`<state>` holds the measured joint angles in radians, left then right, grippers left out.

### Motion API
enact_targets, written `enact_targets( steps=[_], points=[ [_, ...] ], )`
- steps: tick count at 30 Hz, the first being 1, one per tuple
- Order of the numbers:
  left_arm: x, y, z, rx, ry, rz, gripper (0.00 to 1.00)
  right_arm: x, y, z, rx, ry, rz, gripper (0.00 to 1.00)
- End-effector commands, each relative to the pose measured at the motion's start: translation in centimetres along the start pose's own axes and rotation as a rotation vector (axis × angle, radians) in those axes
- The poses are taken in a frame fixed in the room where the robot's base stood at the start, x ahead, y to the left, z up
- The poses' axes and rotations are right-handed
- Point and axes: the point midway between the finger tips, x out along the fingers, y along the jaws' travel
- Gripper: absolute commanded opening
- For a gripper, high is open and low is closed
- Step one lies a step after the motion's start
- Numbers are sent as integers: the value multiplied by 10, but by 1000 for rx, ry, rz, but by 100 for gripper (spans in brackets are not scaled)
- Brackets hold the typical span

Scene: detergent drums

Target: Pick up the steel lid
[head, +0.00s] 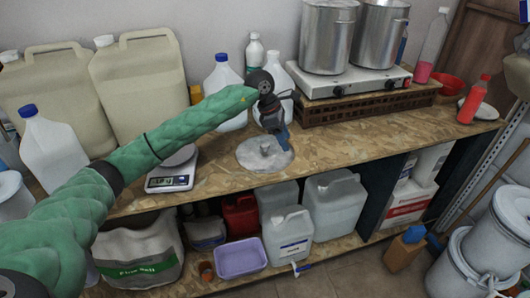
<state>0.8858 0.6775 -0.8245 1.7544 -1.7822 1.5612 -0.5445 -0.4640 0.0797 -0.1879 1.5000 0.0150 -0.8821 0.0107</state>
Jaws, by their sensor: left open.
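The steel lid (250,158) is a round grey disc with a raised knob in its middle. It lies flat on the wooden workbench (335,140), near the front edge. My left arm reaches in from the left, and my left gripper (283,138) points down over the far right part of the lid, close to the knob. The gripper is open, and nothing shows between its fingers. The fingertips are small and dark here, so I cannot tell whether they touch the lid. My right gripper is out of view.
A kitchen scale (170,180) stands left of the lid. Bottles, including a white one (223,88), stand behind it. Two steel pots (327,40) sit on a hotplate (350,82) at the back right. Bench to the lid's right is clear.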

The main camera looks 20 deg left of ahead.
Motion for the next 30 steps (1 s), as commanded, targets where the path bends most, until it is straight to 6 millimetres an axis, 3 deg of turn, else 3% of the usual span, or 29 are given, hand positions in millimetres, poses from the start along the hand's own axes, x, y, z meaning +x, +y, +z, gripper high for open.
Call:
enact_targets(
  steps=[3,9,11,14,23,30],
  points=[
    [-30,22,-33,-1,168,36,55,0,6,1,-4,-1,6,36],
    [-54,36,-59,-12,299,53,55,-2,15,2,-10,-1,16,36],
    [-52,36,-62,-13,309,54,55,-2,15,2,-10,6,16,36],
    [-43,36,-64,-13,311,52,55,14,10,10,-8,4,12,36],
    [-30,37,-68,-12,308,52,55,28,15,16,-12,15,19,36],
    [-15,36,-72,-14,307,52,55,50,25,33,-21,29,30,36]
  ],
)
